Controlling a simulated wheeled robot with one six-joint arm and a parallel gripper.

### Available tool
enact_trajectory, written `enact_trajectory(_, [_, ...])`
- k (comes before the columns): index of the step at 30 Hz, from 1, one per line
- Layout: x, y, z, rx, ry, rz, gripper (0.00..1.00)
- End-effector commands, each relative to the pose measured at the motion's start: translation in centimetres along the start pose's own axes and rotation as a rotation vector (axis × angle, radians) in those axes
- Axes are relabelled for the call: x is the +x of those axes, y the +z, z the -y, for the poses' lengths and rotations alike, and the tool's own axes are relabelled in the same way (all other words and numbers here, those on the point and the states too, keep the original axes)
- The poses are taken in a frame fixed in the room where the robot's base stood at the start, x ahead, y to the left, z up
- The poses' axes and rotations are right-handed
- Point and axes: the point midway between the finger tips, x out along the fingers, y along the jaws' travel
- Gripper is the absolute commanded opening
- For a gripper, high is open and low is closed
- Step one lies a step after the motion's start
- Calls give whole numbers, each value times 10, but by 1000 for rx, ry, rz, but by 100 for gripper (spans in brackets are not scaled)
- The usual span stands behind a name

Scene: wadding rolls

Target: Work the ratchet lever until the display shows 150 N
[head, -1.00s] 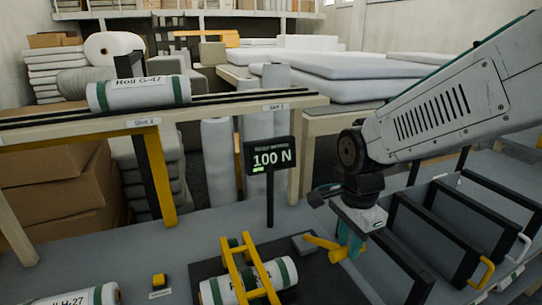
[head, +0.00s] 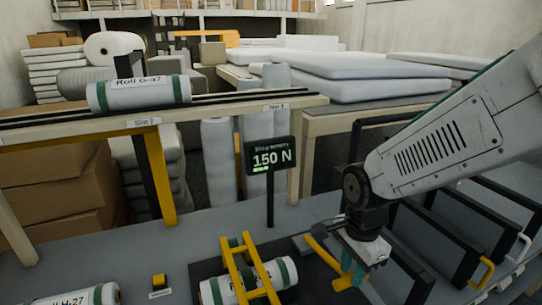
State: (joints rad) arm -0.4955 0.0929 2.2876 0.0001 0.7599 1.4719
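The display (head: 269,157) on its black post reads 150 N, with a green bar below the number. The yellow ratchet lever (head: 322,252) sits beside the strapped roll and slants down to the right. My gripper (head: 354,274) has teal fingers around the lever's outer end, which shows at their left. It looks shut on the lever, though the fingers partly hide the contact. A white roll with green bands (head: 277,275) lies under a yellow frame (head: 238,272) on a dark base.
Roll G-47 (head: 138,94) lies on the raised rail at the left. Roll H-27 (head: 88,297) is at the bottom left. A small yellow-and-black block (head: 159,281) stands on the bench. Black-framed racks (head: 440,240) crowd the right side.

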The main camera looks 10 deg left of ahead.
Motion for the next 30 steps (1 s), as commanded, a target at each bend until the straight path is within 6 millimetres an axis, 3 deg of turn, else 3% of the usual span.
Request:
enact_trajectory(8, [16, 0, -8, 0, 3, 0, 24])
enact_trajectory(15, [13, 0, -7, 0, 1, 0, 24])
enact_trajectory(30, [-27, 0, 6, 0, 1, 0, 24])
